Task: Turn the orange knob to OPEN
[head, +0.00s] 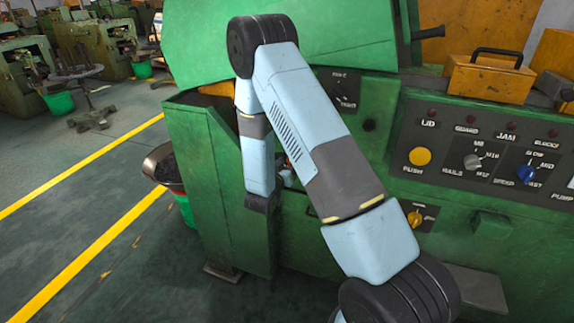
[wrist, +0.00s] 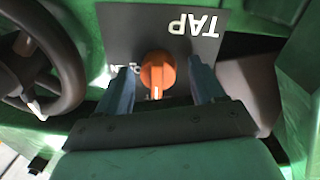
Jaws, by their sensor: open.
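In the wrist view an orange knob (wrist: 157,72) sits on a dark plate (wrist: 145,25) with the word TAP, which appears upside down. The knob's pale pointer mark points toward the bottom of the picture. My gripper (wrist: 161,75) is open, with one finger on each side of the knob. A gap shows on the right; whether the left finger touches it I cannot tell. Small lettering left of the knob is partly hidden by that finger. In the head view my arm hides the gripper's work area.
A dark handwheel (wrist: 45,60) is close on the left in the wrist view. In the head view a control panel (head: 440,185) has a yellow push button (head: 420,156), a blue knob (head: 526,173) and a yellow-orange knob (head: 415,218). A yellow toolbox (head: 490,77) stands above.

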